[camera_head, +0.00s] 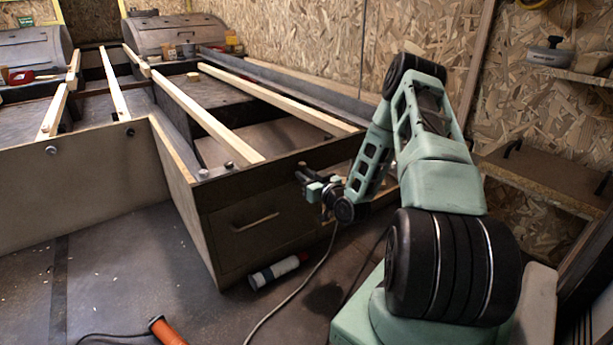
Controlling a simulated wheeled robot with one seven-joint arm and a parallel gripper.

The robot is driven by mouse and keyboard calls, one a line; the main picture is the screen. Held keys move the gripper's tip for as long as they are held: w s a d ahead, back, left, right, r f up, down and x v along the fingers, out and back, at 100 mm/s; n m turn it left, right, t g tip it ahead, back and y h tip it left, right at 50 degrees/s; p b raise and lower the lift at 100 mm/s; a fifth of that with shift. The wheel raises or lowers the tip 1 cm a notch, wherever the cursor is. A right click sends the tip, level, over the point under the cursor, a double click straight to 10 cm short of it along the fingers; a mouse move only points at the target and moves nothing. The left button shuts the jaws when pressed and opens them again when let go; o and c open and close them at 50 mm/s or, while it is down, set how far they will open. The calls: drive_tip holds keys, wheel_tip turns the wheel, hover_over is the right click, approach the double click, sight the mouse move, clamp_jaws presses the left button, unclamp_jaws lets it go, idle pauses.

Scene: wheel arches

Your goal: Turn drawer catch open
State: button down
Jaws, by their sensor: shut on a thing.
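A wooden drawer (235,235) sits closed in the end of the low wooden frame, with a pale bar handle (256,222) on its front. My gripper (303,177) is at the upper right of this end face, near the top edge. Its jaws are shut on a small dark piece there, which appears to be the drawer catch. The fingers hide most of the catch, so I cannot tell which way it is turned.
Pale wooden slats (200,115) lie across the frame above open compartments. A white and dark cylinder (275,272) lies on the floor below the drawer. A cable (300,290) crosses the floor, and an orange-handled tool (165,331) lies at the front.

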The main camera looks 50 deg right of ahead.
drive_tip(key=m+p, duration=0.4)
drive_tip(key=shift+s+d+r, duration=0.1)
drive_tip(key=shift+s+d, duration=0.05)
drive_tip(key=m+p, duration=0.1)
drive_tip(key=m, duration=0.1)
drive_tip(key=m+p, duration=0.2)
drive_tip(key=shift+d+f+m, duration=0.1)
drive_tip(key=shift+f+m, duration=0.1)
drive_tip(key=shift+m, duration=0.2)
drive_tip(key=shift+d+f+m+p, duration=0.2)
drive_tip(key=shift+m+p, duration=0.5)
drive_tip(key=shift+m, duration=1.4)
drive_tip(key=shift+a+f+m+p, duration=0.2)
drive_tip(key=shift+m+p, duration=0.5)
drive_tip(key=shift+m, duration=1.4)
drive_tip(key=shift+d+m, duration=0.1)
drive_tip(key=shift+m, duration=0.2)
drive_tip(key=c, duration=1.2)
unclamp_jaws()
drive_tip(key=shift+c, duration=0.2)
drive_tip(key=shift+s, duration=0.1)
drive_tip(key=p+v, duration=0.5)
drive_tip(key=v, duration=1.2)
drive_tip(key=shift+s, duration=0.15)
